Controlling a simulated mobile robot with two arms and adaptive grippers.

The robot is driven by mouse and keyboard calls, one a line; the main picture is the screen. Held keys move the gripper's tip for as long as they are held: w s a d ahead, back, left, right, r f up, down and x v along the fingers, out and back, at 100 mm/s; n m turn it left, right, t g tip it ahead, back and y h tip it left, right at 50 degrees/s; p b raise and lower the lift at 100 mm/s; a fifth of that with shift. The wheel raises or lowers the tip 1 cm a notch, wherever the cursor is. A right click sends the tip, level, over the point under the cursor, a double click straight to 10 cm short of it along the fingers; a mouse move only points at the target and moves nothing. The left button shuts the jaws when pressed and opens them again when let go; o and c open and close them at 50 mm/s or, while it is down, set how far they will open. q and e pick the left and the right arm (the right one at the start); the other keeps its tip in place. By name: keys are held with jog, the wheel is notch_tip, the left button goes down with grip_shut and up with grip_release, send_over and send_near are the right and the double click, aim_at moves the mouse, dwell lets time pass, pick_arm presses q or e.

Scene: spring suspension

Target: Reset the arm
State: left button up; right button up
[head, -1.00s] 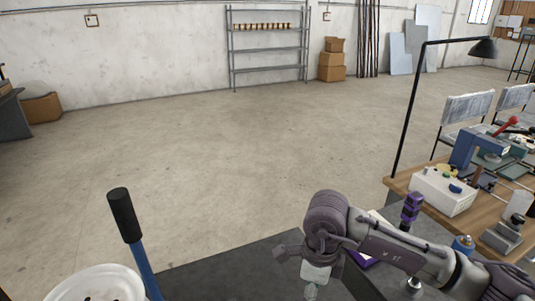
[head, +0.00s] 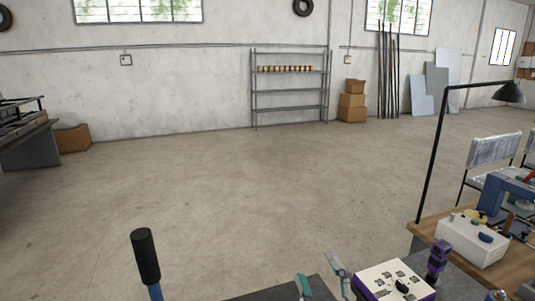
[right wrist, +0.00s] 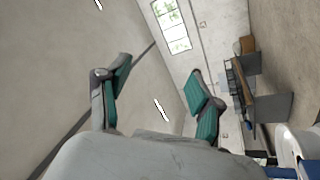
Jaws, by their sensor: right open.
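My right gripper (head: 320,281) shows at the bottom edge of the head view, with only its green-padded fingers in the picture. They point up, stand apart and hold nothing. In the right wrist view the same gripper (right wrist: 160,92) has its two fingers spread wide, with no object between them; wall and ceiling lie behind. The rest of my right arm is out of the head view. My left gripper is not in view.
A white-topped box with purple sides (head: 397,279) is close right of the gripper. A blue lever with a black grip (head: 146,257) rises at left. A wooden bench (head: 432,226) with a lamp (head: 509,93) and a white box (head: 472,240) stands right. The floor beyond is clear.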

jog(key=s+d+f+m+g+h, duration=0.2)
jog(key=d+f+m+g+h, duration=0.2)
jog(key=d+f+m+h, duration=0.45)
jog(key=s+d+f+g, duration=0.1)
jog(key=s+f+g, duration=0.1)
jog(key=f, duration=0.3)
jog(key=s+f+m+g+y, duration=0.1)
jog(key=s+f+g, duration=0.2)
jog(key=s+f, duration=0.2)
jog(key=s+d+f+g, duration=0.1)
jog(key=s+f+g, duration=0.2)
jog(key=f, duration=0.3)
jog(key=shift+s+d+f+m+y, duration=0.1)
jog(key=shift+s+d+m+y, duration=0.2)
jog(key=shift+s, duration=0.35)
jog(key=s+f+m+g, duration=0.1)
jog(key=s+f+g, duration=0.4)
jog(key=s, duration=0.5)
notch_tip(320, 180, down, 27)
jog(key=s+g, duration=0.1)
jog(key=s, duration=0.1)
jog(key=s+d+f+g, duration=0.1)
jog(key=s+d+f, duration=0.2)
jog(key=s+f, duration=1.1)
jog(key=shift+s+f+g, duration=0.3)
jog(key=shift+s+f, duration=0.05)
jog(key=shift+s, duration=0.6)
jog(key=shift+d, duration=0.1)
